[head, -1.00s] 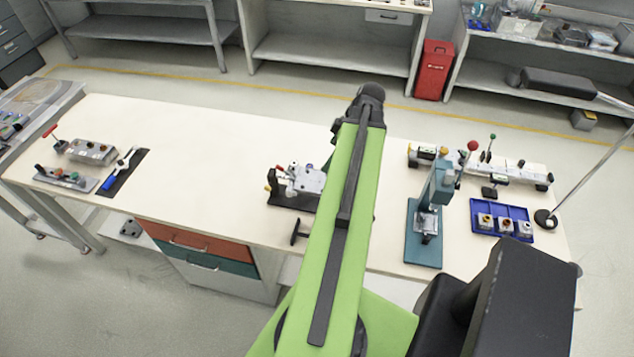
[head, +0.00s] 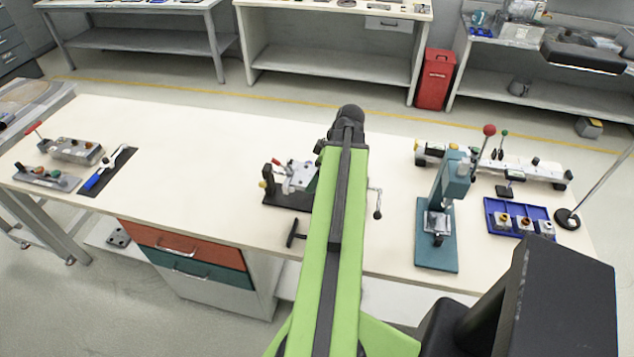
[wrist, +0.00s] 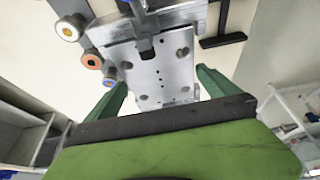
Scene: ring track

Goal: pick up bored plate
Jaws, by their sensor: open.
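The bored plate (wrist: 160,78) is a light grey metal plate with several holes. In the wrist view it sits at a clamp-like fixture and lies between my two green fingers. In the head view the plate (head: 299,177) shows just left of my green arm, on a black fixture (head: 285,197) on the bench. My gripper (wrist: 162,80) is open, one finger on each side of the plate, with no clear contact visible. In the head view the arm hides my fingers and part of the fixture.
A teal press (head: 438,220) stands right of my arm, with a blue tray (head: 518,217) of small parts beyond it. A lamp base (head: 567,219) is at the far right.

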